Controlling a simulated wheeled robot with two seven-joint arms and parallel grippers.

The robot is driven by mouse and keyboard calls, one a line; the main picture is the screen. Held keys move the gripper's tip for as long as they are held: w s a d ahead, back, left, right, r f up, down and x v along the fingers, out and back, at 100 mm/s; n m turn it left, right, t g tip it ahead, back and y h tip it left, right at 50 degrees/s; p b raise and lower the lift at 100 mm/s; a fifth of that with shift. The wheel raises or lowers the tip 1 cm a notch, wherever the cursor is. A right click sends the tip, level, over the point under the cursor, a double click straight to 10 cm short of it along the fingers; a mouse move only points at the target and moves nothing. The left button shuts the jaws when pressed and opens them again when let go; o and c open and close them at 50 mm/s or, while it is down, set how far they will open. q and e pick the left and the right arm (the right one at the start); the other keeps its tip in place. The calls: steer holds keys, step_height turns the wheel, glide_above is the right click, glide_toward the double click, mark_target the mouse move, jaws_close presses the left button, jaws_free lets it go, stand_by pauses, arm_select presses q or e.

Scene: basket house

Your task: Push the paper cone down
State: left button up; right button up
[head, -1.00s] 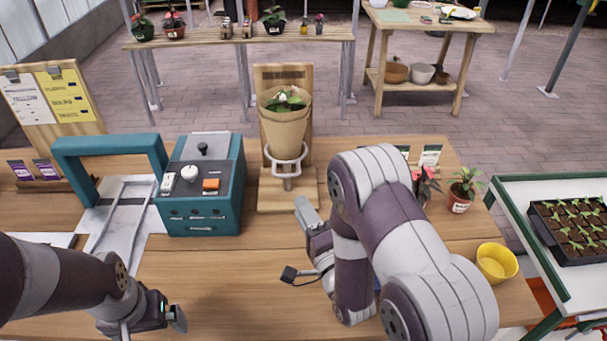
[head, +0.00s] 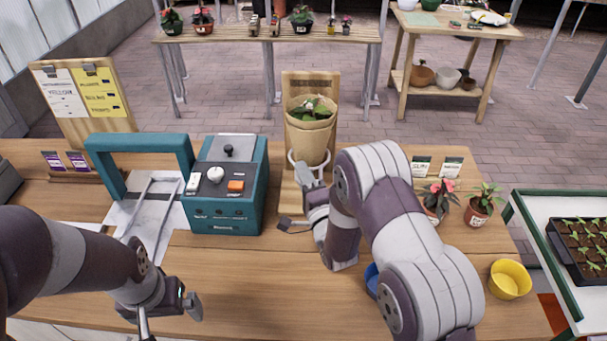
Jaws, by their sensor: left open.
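The brown paper cone (head: 311,142) stands upright in the white ring (head: 292,160) of a wooden stand (head: 297,82), with a leafy plant showing at its open top. My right gripper (head: 296,198) is open, its two fingers apart, in front of the stand and just below the cone. One finger overlaps the ring in the picture; I cannot tell whether it touches. The lower part of the ring is hidden behind this gripper. My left gripper (head: 170,315) is open and empty, low over the table's front left.
A teal machine (head: 230,218) with knobs stands left of the stand. Potted plants (head: 478,211), a yellow bowl (head: 510,280) and a partly hidden blue item (head: 371,280) are to the right. The wooden table (head: 240,270) is clear in front of the machine.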

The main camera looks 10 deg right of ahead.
steer(key=shift+r, duration=0.1)
jaws_close()
step_height(320, 180, down, 4)
steer(key=b, duration=0.4)
steer(key=o, duration=0.5)
jaws_free()
steer(key=b+v, duration=0.2)
steer(key=v, duration=1)
steer(key=shift+s+b, duration=0.35)
